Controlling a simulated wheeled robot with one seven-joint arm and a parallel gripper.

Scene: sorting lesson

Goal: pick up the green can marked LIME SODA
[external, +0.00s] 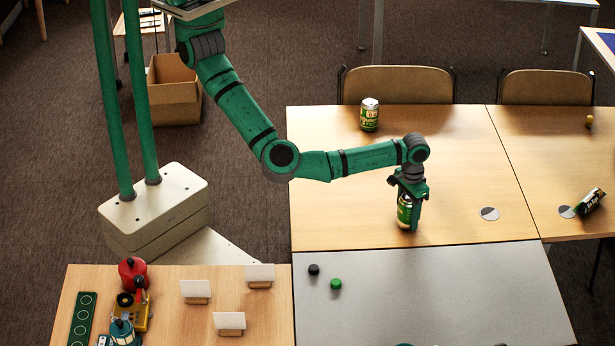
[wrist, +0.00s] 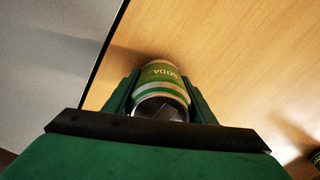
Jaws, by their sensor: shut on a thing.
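A green can (external: 404,212) with a pale band stands upright on the wooden table, near its front edge. My gripper (external: 409,200) comes down on it from above and is shut on it. In the wrist view the same can (wrist: 160,84) sits between the two fingers of my gripper (wrist: 162,100), and the letters "SODA" show upside down on its band. The word before it is hidden. Whether the can touches the table or is just clear of it, I cannot tell. A second green can (external: 369,115) stands at the back of the table.
A dark green can (external: 589,203) lies on its side at the right. Grey discs (external: 489,213) lie flat on the wood. Small black (external: 314,269) and green (external: 336,284) pieces lie on the grey table (external: 430,300) in front. White cards (external: 259,274) stand at the front left.

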